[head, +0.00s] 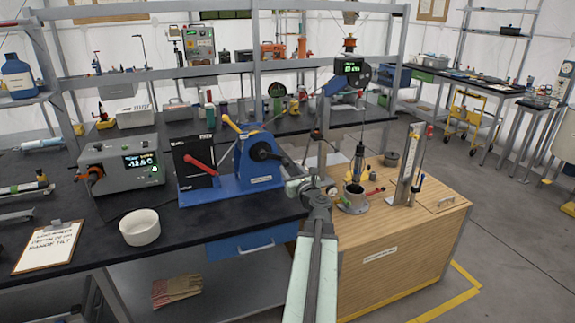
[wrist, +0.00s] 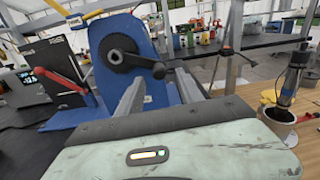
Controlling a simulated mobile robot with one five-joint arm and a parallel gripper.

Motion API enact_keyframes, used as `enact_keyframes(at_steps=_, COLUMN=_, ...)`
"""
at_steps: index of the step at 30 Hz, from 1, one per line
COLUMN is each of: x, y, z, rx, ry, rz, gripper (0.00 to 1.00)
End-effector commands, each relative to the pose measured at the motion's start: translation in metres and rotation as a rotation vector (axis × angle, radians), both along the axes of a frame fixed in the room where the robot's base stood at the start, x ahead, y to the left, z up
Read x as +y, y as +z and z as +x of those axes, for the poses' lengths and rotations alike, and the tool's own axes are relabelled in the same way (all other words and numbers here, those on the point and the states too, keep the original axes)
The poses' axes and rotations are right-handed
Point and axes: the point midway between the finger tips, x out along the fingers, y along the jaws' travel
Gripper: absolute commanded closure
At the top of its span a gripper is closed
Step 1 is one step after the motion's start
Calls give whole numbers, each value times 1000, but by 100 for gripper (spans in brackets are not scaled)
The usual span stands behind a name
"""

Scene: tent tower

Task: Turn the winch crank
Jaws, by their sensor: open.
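The winch is a blue upright housing (head: 258,165) on a blue base on the black bench. Its black crank (head: 262,152) is on the side facing me. In the wrist view, the crank's round hub (wrist: 123,50) has a short arm running right to a dark knob (wrist: 159,70). My gripper (wrist: 160,78) is open, with its two grey fingers apart and pointing at the winch. The knob appears between the fingertips in the picture; I cannot tell whether it is actually between them. No contact is visible.
A red lever (head: 200,164) on a black box stands left of the winch. A grey display unit (head: 122,166) and white bowl (head: 140,227) are farther left. A wooden cabinet (head: 395,255) with a metal pot (head: 353,200) stands right. Open floor lies beyond it.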

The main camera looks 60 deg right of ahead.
Motion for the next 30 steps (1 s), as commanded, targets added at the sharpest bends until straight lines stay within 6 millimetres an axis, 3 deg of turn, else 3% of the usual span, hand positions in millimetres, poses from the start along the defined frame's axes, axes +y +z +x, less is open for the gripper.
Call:
enact_keyframes(at_steps=6, x=-28, y=0, z=34, rx=1, ry=1, rz=-1, gripper=56)
enact_keyframes(at_steps=15, x=-31, y=0, z=39, rx=1, ry=0, rz=-1, gripper=56)
enact_keyframes(at_steps=20, x=-31, y=0, z=39, rx=1, ry=-1, rz=-1, gripper=98)
enact_keyframes(at_steps=30, x=-31, y=0, z=38, rx=1, ry=-2, rz=-1, gripper=100)
